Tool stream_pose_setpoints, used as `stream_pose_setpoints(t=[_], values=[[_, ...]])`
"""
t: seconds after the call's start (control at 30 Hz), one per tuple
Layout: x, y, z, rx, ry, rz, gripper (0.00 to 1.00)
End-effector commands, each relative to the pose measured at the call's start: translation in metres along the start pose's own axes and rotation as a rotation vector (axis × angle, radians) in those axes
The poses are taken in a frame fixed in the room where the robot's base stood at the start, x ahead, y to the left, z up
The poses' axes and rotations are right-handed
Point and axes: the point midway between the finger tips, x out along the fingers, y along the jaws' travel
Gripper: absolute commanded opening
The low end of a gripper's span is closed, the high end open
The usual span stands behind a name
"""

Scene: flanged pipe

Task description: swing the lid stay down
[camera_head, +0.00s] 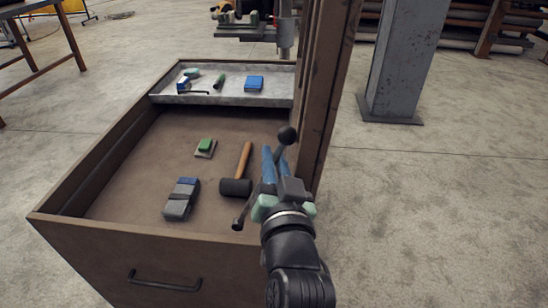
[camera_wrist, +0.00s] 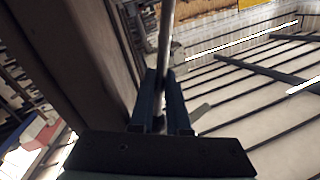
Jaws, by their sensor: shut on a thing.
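The lid stay (camera_head: 243,213) is a thin dark rod running diagonally, with a black ball (camera_head: 287,135) at its upper end and a dark knob at its lower end, near the box's front right. My gripper (camera_head: 274,158) reaches up from the front with its blue fingers at the upper part of the stay, just below the ball. In the wrist view the grey rod (camera_wrist: 165,45) passes between the two blue fingers (camera_wrist: 161,100), which are shut on it. My gripper hides the middle of the rod. The brown lid (camera_head: 328,85) stands upright along the right side of the box.
The open brown box (camera_head: 95,240) holds a mallet (camera_head: 236,187), a grey-blue block (camera_head: 181,199) and a small green-topped item (camera_head: 205,147). A grey tray (camera_head: 235,97) with small items lies at its back. A grey post (camera_head: 397,60) stands right; floor between is clear.

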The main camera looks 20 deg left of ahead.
Motion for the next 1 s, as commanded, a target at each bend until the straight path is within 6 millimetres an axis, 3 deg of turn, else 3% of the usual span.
stream_pose_setpoints(t=[0.67, 1.0], values=[[0.001, -0.004, -0.001, -0.019, -0.005, 0.001, 0.0], [0.006, -0.037, -0.004, -0.197, -0.042, 0.011, 0.0]])
